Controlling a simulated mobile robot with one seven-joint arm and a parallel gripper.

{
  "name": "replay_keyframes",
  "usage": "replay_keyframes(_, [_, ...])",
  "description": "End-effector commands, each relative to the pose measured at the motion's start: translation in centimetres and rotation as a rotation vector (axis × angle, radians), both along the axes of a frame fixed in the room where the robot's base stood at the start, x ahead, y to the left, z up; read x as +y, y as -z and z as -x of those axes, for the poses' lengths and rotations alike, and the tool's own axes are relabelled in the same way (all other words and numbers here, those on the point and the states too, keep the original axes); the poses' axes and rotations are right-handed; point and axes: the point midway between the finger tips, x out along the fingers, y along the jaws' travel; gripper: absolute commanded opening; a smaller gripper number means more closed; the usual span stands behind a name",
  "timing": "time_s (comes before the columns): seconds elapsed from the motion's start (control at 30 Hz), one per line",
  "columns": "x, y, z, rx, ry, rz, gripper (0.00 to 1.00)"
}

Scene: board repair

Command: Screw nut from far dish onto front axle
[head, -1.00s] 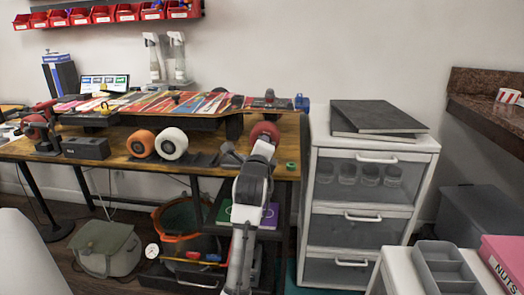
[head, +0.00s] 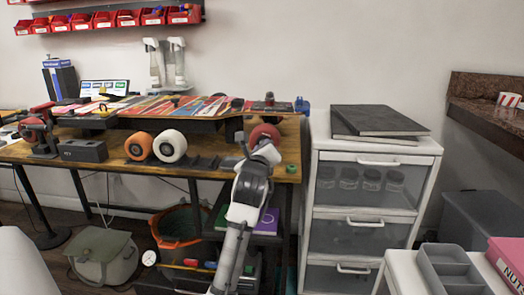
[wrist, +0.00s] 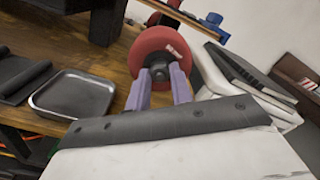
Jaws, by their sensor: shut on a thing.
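The red wheel (wrist: 150,50) is mounted at the right end of the workbench; it also shows in the head view (head: 265,132). My gripper (wrist: 161,76) has its two purple fingers at the wheel's hub, closed around a small dark piece at the axle end. This fits the nut, but the fingers hide most of it and I cannot tell how far it sits on the axle. In the head view my gripper (head: 262,152) is right in front of the wheel. A square metal dish (wrist: 75,95) lies left of the gripper and looks empty.
A dark mat or tray (wrist: 22,80) lies left of the dish. An orange wheel (head: 138,146) and a white wheel (head: 170,145) stand on the workbench (head: 115,158). A green ring (head: 291,168) lies near its right edge. A white drawer cabinet (head: 312,190) stands close on the right.

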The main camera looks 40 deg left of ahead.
Motion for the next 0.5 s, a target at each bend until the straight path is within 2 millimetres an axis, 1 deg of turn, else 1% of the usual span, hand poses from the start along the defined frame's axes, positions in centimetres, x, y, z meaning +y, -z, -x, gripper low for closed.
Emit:
replay_keyframes(0.03, [0.16, 0.31, 0.13, 0.03, -0.003, -0.051, 0.01])
replay_keyframes(0.2, [0.13, 0.2, 0.1, 0.176, -0.003, -0.29, 0.01])
replay_keyframes(0.27, [0.12, 0.11, 0.08, 0.211, -0.003, -0.346, 0.01])
replay_keyframes(0.3, [0.05, 0.09, -0.01, 0.221, -0.001, -0.361, 0.23])
replay_keyframes(0.5, [0.0, 0.01, -0.04, 0.215, 0.0, -0.351, 0.48])
